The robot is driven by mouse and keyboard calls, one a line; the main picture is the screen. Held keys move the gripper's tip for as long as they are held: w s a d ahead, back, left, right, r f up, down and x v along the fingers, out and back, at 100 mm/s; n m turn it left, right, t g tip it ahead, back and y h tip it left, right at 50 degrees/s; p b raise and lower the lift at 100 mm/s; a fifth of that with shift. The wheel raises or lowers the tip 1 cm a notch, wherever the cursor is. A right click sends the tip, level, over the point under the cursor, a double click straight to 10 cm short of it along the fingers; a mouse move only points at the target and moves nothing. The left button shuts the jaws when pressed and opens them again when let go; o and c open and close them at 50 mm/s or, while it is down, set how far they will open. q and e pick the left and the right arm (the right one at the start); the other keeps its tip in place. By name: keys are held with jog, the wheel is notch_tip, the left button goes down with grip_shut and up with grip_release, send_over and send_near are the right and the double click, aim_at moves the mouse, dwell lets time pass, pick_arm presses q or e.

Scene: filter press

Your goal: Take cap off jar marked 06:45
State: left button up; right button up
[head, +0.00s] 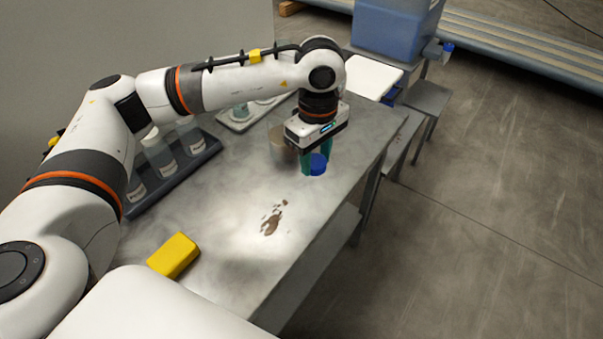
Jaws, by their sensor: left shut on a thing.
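My left gripper (317,163) is over the far right part of the metal table, pointing down, with green fingers. It is shut on a blue cap (318,165), which shows between the fingertips close to the table top. I cannot tell whether the cap touches the table, and no jar shows clearly under it. Several clear jars with white labels, one of them here (161,158), stand in a dark rack (206,158) on the left. The labels are too small to read, so I cannot tell which is 06:45. My right gripper is not in view.
A brownish round vessel (280,141) is partly hidden behind the gripper. A pale tray (233,124) with glassware stands behind the rack. A yellow block (173,256) lies at the near left edge. A brown spill (271,221) marks the otherwise clear table middle. A blue tank (390,30) stands beyond.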

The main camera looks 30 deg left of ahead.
pick_arm(q)
jog(key=n, duration=0.3)
jog(key=w+n, duration=0.1)
jog(key=n, duration=0.1)
jog(key=w+n, duration=0.1)
jog(key=n, duration=0.2)
jog(key=shift+a+n, duration=0.3)
jog(key=w+a+n, duration=0.2)
jog(key=n, duration=0.6)
jog(key=n+p, duration=0.2)
jog(key=n, duration=1.5)
send_over(302, 177)
notch_tip(302, 177, down, 9)
jog(key=shift+r, duration=0.2)
notch_tip(302, 177, down, 4)
jog(key=shift+s+r, duration=0.1)
jog(key=shift+r, duration=0.15)
jog(key=shift+f, duration=0.3)
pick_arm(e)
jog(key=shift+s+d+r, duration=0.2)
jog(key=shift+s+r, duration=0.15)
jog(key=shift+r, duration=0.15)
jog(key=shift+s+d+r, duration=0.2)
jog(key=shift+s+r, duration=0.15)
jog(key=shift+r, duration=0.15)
pick_arm(q)
jog(key=shift+f, duration=0.1)
